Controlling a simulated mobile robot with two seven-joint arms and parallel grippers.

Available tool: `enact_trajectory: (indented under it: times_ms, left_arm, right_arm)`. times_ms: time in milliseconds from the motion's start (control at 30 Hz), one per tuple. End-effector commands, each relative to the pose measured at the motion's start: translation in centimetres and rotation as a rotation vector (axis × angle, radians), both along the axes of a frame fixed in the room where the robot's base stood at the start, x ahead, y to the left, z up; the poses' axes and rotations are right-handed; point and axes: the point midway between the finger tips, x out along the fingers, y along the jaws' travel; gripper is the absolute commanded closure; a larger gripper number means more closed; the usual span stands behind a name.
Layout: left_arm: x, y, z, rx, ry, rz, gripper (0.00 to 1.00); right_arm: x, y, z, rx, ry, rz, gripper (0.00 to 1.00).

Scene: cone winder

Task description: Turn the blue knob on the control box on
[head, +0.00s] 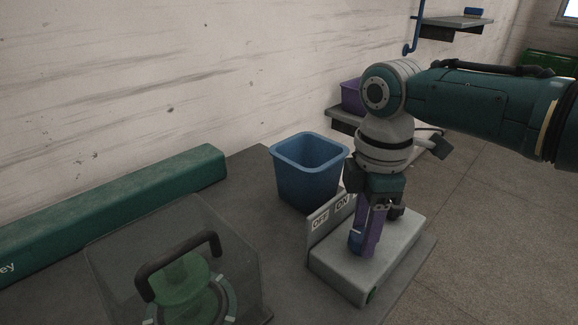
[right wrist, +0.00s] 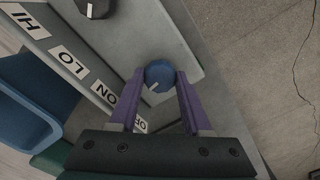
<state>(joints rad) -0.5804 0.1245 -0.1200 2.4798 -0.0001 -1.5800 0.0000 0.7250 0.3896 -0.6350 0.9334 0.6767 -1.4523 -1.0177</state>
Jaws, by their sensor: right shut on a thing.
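The control box (head: 385,250) is a light grey slab on the dark table, with an upright label plate (head: 318,222) along its left side. OFF and ON show on the plate in the head view, and HI and LO also show in the right wrist view. The blue knob (right wrist: 160,74) sits on the box; its white mark points to the lower left, towards the plate's ON and OFF end. My right gripper (head: 362,242) points down over the box, its purple fingers (right wrist: 160,82) shut on either side of the knob. My left gripper is out of view.
A dark knob (right wrist: 95,8) stands farther along the box. A blue bin (head: 308,172) stands behind the label plate. A clear cover with a black handle (head: 178,262) is at the front left. A long green beam (head: 110,215) lies along the wall.

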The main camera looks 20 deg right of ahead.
Motion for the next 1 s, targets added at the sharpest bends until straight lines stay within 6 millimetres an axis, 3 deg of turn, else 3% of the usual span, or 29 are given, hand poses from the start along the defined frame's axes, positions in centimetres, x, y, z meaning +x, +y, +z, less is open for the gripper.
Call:
enact_trajectory:
  times_ms: [600,1000]
  left_arm:
    - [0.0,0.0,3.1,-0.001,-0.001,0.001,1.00]
    - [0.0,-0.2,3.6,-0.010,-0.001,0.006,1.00]
  right_arm:
    - [-0.1,0.2,0.2,0.002,0.002,-0.552,1.00]
    - [0.0,0.2,0.1,0.002,0.001,-0.741,1.00]
